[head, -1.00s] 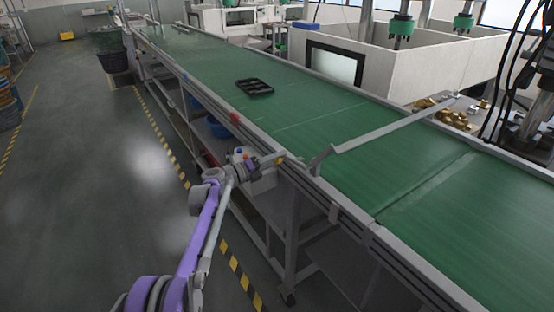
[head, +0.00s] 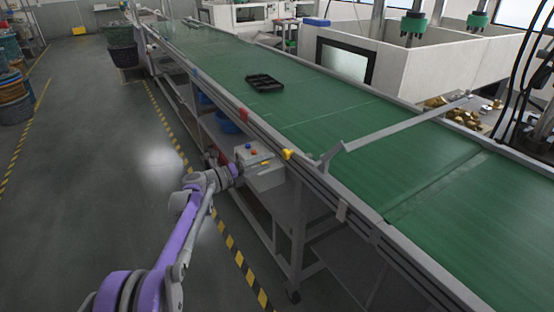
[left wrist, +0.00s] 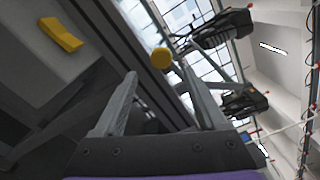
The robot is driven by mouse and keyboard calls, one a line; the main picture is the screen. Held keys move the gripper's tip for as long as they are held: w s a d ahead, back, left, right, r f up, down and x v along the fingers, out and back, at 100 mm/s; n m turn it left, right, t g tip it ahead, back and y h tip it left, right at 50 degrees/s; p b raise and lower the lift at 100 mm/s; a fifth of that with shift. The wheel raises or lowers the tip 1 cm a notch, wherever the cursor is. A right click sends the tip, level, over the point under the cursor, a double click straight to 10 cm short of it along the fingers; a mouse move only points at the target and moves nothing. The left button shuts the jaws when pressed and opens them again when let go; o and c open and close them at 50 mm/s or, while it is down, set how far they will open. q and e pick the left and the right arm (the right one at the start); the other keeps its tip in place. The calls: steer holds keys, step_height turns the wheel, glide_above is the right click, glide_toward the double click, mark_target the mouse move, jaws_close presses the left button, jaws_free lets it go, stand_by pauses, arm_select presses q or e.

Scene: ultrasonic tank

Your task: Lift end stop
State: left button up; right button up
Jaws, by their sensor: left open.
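The end stop (head: 405,125) is a long grey bar lying across the green belt. Its bent near end sits at the belt's near rail. My left gripper (head: 250,166) is beside the control box, below the rail and left of the end stop's near end. It is apart from the end stop. In the left wrist view its two grey fingers (left wrist: 165,98) stand apart with nothing between them. A round yellow knob (left wrist: 162,58) shows beyond the fingers. I cannot make out the end stop there. My right gripper is in neither view.
The control box (head: 264,177) with coloured buttons hangs under the rail. A yellow piece (head: 287,154) sits on the rail. A black divided tray (head: 265,82) lies on the belt (head: 330,105). White-walled tanks (head: 440,75) stand behind. The floor at left is open.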

arm_select(q)
steer(key=v, duration=0.2)
steer(key=shift+s+a, duration=0.15)
steer(key=shift+a, duration=0.1)
steer(key=s+d+r+m+g+y+p, duration=0.1)
steer(key=s+d+m+g+y+p, duration=0.15)
steer(key=s+m, duration=0.7)
steer(key=s+d+r+m+g+y+p, duration=0.15)
steer(key=s+m+y, duration=0.25)
steer(key=s+m, duration=0.55)
steer(key=s+a+f+m+y+p, duration=0.2)
steer(key=s+a+f+m+y, duration=0.1)
steer(key=s+m, duration=0.6)
steer(key=s+a+f+m+g+y+p, duration=0.1)
steer(key=s+a+f+m+y+p, duration=0.2)
steer(key=s+m, duration=0.6)
steer(key=s+a+f+y, duration=0.1)
steer(key=s+a+y, duration=0.1)
steer(key=s, duration=0.6)
steer(key=shift+s+a+m, duration=0.4)
steer(key=shift+a, duration=0.35)
steer(key=shift+c, duration=0.3)
